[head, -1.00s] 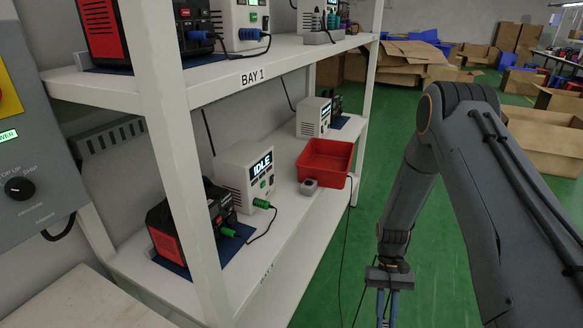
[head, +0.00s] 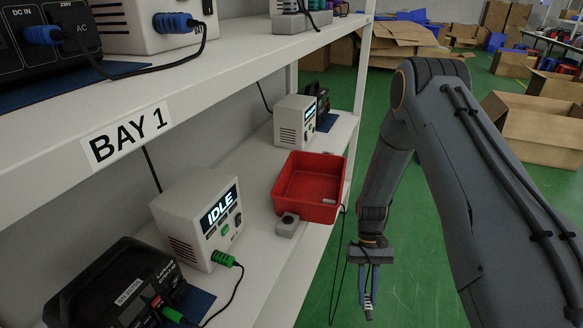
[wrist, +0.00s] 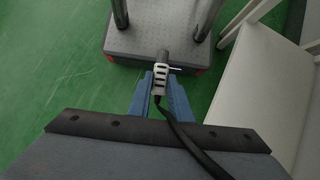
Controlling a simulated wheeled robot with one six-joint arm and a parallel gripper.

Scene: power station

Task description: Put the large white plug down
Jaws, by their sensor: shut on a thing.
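My gripper (head: 368,296) hangs with its fingers pointing down, to the right of the lower shelf's front edge and over the green floor. In the wrist view, its blue fingers (wrist: 160,92) are shut on the large white plug (wrist: 160,76). The plug has dark slots along its body and a dark end pointing away from the wrist. Its black cable (wrist: 182,137) runs back past the gripper. In the head view the plug is small and mostly hidden by the fingers.
The lower shelf (head: 262,262) holds a red bin (head: 310,210), a small grey block (head: 287,225), a white IDLE unit (head: 183,220) and a black power unit (head: 105,283). Bare shelf lies near the front edge. Cardboard boxes (head: 540,130) stand on the floor behind.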

